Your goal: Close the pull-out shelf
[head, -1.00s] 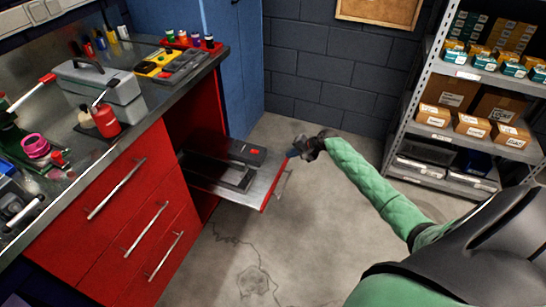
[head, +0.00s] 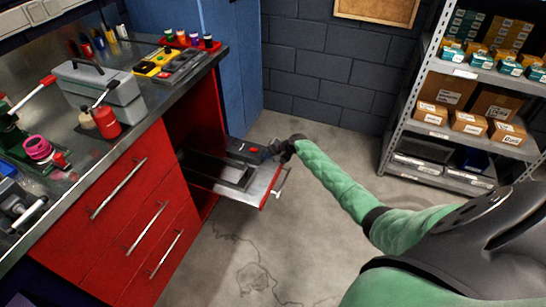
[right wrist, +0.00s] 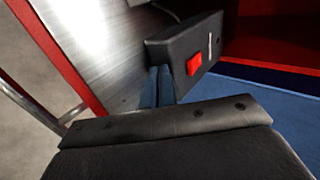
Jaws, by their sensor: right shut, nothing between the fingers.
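The pull-out shelf (head: 255,194) sticks out of the red workbench, with a red front edge and a pale handle (head: 280,182). A dark flat item lies on it, beside a black block with a red switch (right wrist: 193,64) at its far side. My right gripper (head: 268,153) is at the shelf's far front corner, by that block. In the right wrist view its blue-grey fingers (right wrist: 157,86) are shut and empty, with the tips close to the block; I cannot tell whether they touch. My left gripper is not in view.
The workbench (head: 118,170) has red drawers with bar handles below and a grey toolbox (head: 105,88) on top. A metal rack (head: 405,120) with boxes stands at right. The concrete floor (head: 300,235) before the shelf is clear.

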